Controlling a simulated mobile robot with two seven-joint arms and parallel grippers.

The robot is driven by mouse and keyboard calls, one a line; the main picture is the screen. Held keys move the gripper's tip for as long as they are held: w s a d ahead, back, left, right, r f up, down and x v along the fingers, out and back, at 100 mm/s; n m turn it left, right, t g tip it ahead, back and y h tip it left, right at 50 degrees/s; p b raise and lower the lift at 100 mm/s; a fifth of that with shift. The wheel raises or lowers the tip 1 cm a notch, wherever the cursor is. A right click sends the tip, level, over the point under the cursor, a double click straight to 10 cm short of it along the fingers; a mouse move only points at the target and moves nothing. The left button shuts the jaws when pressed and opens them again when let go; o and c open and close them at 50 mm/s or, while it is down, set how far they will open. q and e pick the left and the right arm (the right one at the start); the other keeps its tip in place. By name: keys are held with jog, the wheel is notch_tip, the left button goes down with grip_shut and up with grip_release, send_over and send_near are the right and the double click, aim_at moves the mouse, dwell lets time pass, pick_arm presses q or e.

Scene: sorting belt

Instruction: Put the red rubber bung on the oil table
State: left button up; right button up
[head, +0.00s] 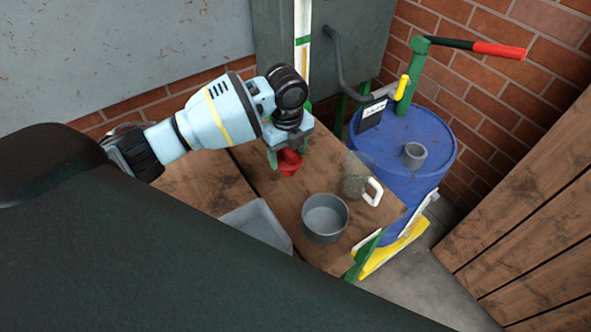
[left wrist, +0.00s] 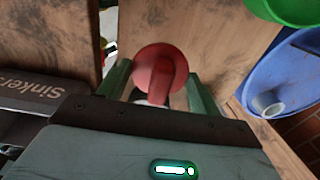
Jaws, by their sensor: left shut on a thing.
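The red rubber bung (head: 290,162) is held in my left gripper (head: 287,150), over the wooden table (head: 275,196). In the left wrist view the bung (left wrist: 158,66) shows as a red disc with a stem between the two green fingers (left wrist: 158,90). Its lower part is hidden by the gripper body there. I cannot tell whether the bung touches the wood or hangs just above it. My right gripper is not in view.
A grey pot (head: 325,218), a clear jug with a white handle (head: 373,191) and a grey tray (head: 258,222) stand on the table. A blue drum (head: 436,150) with a green pump (head: 416,70) and a grey cup (head: 413,155) is to the right. Bare wood surrounds the bung.

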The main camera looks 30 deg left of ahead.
aim_at(289, 167)
pick_arm(q)
jog(key=shift+f, duration=2.9)
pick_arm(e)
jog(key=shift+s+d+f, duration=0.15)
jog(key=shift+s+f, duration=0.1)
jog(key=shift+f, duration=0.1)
pick_arm(q)
jog(key=shift+f, duration=0.15)
jog(key=o, duration=1.3)
jog(key=shift+r, duration=0.25)
notch_tip(289, 167, up, 11)
jog(key=shift+f+p, duration=0.1)
jog(key=shift+p, duration=0.2)
jog(key=shift+r, duration=0.5)
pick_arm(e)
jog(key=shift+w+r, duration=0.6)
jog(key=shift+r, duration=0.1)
